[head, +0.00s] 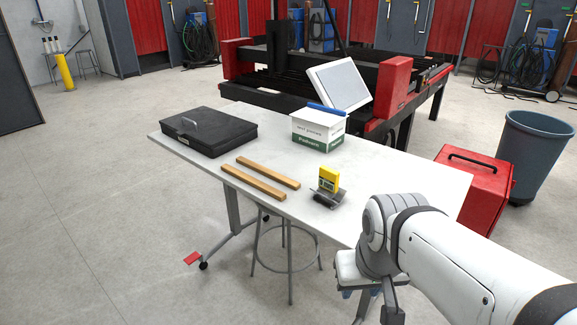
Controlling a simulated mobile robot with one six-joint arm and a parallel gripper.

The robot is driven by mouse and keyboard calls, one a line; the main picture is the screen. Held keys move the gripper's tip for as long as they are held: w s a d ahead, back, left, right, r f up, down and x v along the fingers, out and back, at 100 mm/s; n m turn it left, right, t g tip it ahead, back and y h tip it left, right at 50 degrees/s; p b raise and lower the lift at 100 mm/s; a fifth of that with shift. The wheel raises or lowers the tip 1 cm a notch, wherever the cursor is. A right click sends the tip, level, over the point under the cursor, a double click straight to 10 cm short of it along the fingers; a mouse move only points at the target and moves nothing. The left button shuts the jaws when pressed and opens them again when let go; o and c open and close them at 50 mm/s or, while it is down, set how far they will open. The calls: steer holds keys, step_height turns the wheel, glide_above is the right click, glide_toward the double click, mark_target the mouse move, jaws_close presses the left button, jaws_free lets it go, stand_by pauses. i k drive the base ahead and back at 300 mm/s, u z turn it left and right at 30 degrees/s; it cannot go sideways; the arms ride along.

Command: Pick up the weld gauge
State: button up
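A small yellow block-like item (328,178) with a dark label stands on the white table (225,178), near its front right part. A grey metal piece (330,197) lies under and around its base. I cannot tell for sure which of these is the weld gauge. My gripper (376,306) hangs at the bottom of the head view, in front of and to the right of them, apart from both. Its fingers are partly cut off by the lower edge, so their opening is unclear.
Two wooden bars (268,178), a black case (208,131) and a white-green box (317,130) with a blue item (326,109) on top share the table. A stool (287,262) stands below. A red toolbox (476,190) and grey bin (533,155) are at right.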

mark_target(329, 178)
steer(key=u, duration=1.95)
steer(key=i, duration=2.2)
steer(key=z, duration=3.5)
steer(key=i, duration=1)
steer(key=u, duration=0.1)
